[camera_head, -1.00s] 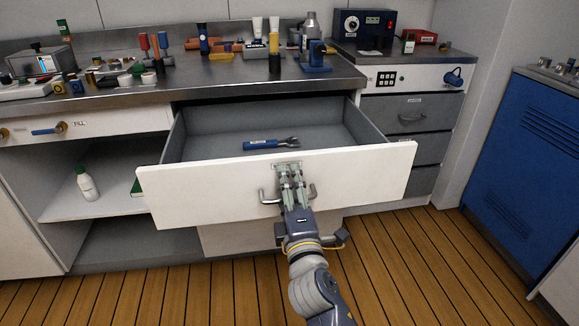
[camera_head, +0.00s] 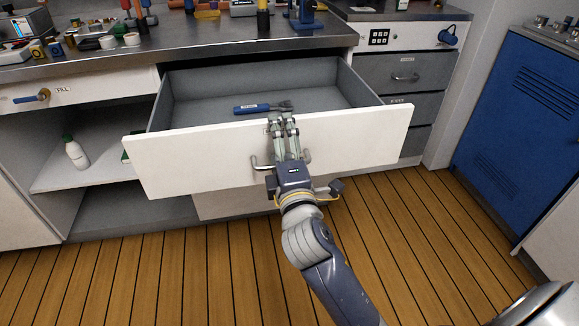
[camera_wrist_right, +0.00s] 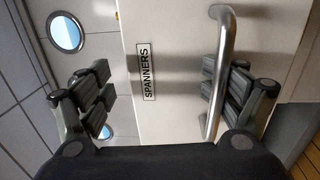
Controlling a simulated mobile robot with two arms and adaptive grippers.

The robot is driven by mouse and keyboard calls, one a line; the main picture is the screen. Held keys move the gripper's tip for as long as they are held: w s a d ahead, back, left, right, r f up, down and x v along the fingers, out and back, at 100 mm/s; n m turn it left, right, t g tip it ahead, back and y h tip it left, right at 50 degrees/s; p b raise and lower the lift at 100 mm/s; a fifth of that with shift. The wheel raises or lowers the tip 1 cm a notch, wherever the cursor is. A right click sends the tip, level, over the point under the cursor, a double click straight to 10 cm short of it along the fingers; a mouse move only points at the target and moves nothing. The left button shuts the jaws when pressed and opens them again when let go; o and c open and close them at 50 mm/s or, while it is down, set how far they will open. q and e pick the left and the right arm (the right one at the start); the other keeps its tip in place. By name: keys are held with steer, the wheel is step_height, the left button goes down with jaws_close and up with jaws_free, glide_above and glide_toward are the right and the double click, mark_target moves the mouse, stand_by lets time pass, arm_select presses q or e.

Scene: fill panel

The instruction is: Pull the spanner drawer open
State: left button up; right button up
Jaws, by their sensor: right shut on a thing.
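The spanner drawer (camera_head: 225,155) has a white front and grey inside, and stands well out from the bench. Its label "SPANNERS" (camera_wrist_right: 146,72) shows in the right wrist view. A blue-handled spanner (camera_head: 255,109) lies inside. The metal bar handle (camera_wrist_right: 219,70) is on the drawer's front; in the head view my gripper partly hides it. My right gripper (camera_head: 283,122) is at the front, shut on the handle. In the right wrist view the bar lies between my fingers (camera_wrist_right: 170,95), close to the right-hand one. My left gripper is not in view.
The worktop (camera_head: 210,45) above holds tools and bottles. Left of the drawer is an open shelf with a white bottle (camera_head: 75,153). Grey drawers (camera_head: 405,72) and a blue cabinet (camera_head: 525,110) stand at the right. The plank floor (camera_head: 150,270) in front is clear.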

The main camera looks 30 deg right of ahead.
steer(key=shift+s+a+r, duration=0.15)
steer(key=shift+s+r, duration=0.45)
steer(key=shift+c, duration=1.4)
steer(key=shift+b+v, duration=0.35)
steer(key=shift+v, duration=1.45)
steer(key=shift+c, duration=0.9)
steer(key=s, duration=0.3)
steer(key=shift+a+t, duration=0.3)
steer(key=shift+a, duration=0.1)
steer(key=c, duration=0.4)
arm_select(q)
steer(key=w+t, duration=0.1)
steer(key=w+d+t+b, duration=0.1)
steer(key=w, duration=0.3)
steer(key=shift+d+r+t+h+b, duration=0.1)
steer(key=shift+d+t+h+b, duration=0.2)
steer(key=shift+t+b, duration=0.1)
arm_select(e)
steer(key=s, duration=0.1)
steer(key=s+f, duration=0.1)
steer(key=s, duration=0.1)
steer(key=shift+s+a+f, duration=0.2)
steer(key=shift+a+f, duration=0.05)
steer(key=shift+a, duration=0.1)
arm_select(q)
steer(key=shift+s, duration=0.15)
